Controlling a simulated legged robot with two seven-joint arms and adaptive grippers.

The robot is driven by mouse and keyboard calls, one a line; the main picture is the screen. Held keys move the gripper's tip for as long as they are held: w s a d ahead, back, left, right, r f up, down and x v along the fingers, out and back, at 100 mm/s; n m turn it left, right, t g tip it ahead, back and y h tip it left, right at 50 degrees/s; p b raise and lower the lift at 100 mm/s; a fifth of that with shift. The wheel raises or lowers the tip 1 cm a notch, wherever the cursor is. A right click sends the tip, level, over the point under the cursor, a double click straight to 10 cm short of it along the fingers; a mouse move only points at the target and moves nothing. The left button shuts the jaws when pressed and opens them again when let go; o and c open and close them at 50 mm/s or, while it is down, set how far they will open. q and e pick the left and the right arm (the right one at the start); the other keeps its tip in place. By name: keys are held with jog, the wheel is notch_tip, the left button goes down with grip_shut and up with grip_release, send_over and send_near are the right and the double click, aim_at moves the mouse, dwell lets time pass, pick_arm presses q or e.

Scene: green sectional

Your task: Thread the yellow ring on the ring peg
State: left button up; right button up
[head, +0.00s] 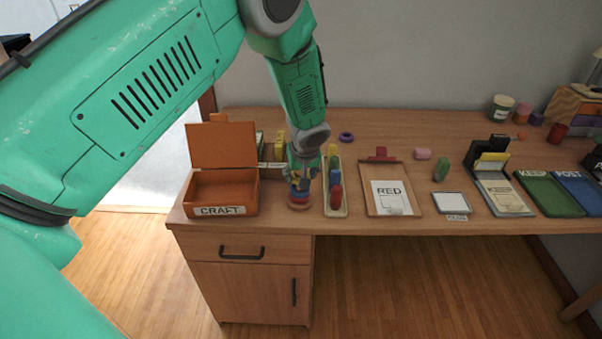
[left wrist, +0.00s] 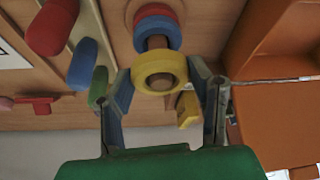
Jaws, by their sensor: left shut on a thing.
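The ring peg (left wrist: 157,43) is a brown post in the left wrist view, with a blue ring (left wrist: 158,31) and a red ring (left wrist: 155,11) stacked low on it. My left gripper (left wrist: 163,82) is shut on the yellow ring (left wrist: 160,66), one finger at each side. The ring is at the peg's upper end, above the blue ring with a stretch of bare post between. Brown shows in its hole; how far the post enters it I cannot tell. In the head view my left gripper (head: 300,176) is directly over the stack and hides the peg's top. My right gripper is not seen.
An open orange CRAFT box (head: 222,190) stands close left of the peg. A purple ring (head: 346,137) lies behind. The desk's back middle is mostly clear.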

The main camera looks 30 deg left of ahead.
pick_arm(q)
jog(key=shift+f+b, duration=1)
jog(key=shift+f, duration=0.5)
jog(key=o, duration=1.2)
jog(key=shift+c, duration=0.2)
jog(key=shift+r, duration=0.15)
jog(key=v, duration=1.1)
jog(key=shift+d+r, duration=0.2)
jog(key=shift+r, duration=0.05)
